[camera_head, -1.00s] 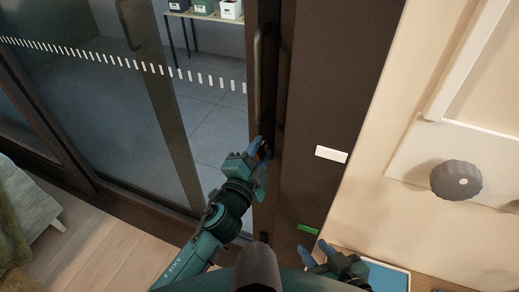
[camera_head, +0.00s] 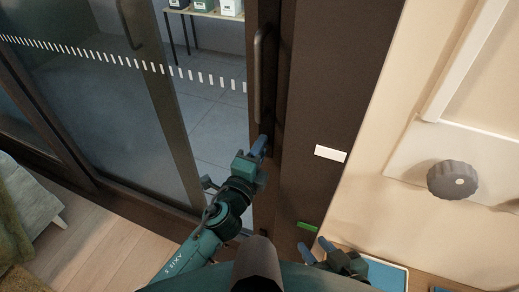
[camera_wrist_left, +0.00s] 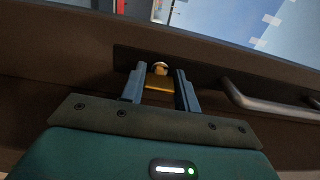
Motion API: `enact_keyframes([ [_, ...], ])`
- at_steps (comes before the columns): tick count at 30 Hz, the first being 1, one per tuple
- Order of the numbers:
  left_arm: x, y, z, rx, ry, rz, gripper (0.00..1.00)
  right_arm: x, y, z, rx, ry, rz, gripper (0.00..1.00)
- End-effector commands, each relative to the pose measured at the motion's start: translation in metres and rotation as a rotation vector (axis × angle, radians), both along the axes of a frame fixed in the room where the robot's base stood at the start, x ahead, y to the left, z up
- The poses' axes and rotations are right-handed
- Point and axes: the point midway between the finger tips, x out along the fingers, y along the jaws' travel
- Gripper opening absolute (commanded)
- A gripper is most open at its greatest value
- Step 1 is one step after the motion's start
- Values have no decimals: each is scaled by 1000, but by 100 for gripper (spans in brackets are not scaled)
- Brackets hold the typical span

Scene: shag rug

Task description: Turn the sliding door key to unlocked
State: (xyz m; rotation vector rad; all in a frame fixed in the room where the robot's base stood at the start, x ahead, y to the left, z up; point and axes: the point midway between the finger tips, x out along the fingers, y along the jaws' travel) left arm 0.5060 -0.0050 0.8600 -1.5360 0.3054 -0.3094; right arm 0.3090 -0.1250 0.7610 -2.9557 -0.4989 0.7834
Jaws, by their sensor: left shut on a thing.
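The sliding door has a dark frame (camera_head: 292,110) and glass panes. The key (camera_wrist_left: 158,83) is a small brass-coloured piece between my left gripper's fingers in the left wrist view, with a round pale metal piece behind it at the dark frame. My left gripper (camera_wrist_left: 159,88) is shut on the key. In the head view my left gripper (camera_head: 260,144) is at the door's edge, below the vertical handle, and hides the key. My right gripper (camera_head: 316,247) is low in the head view, away from the door lock, with its fingers apart and nothing seen between them.
The vertical door handle (camera_head: 258,75) is just above my left gripper; a handle bar (camera_wrist_left: 265,103) shows close on the right in the left wrist view. A white plate (camera_head: 330,153) and a green tag (camera_head: 307,226) are on the dark panel.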

Motion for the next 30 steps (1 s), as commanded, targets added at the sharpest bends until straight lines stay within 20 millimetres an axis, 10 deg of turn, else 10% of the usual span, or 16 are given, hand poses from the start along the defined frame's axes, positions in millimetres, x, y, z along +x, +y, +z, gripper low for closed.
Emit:
enact_keyframes([
  [9,1,0,3,2,-7,-1,8,0,0,0,0,1,0,36],
  [10,1,0,3,2,-7,-1,32,0,0,0,0,1,0,36],
  [17,1,0,2,1,-5,0,51,0,0,0,0,0,0,36],
  [30,2,3,0,3,-1,-1,53,2,-1,1,-1,-4,0,36],
])
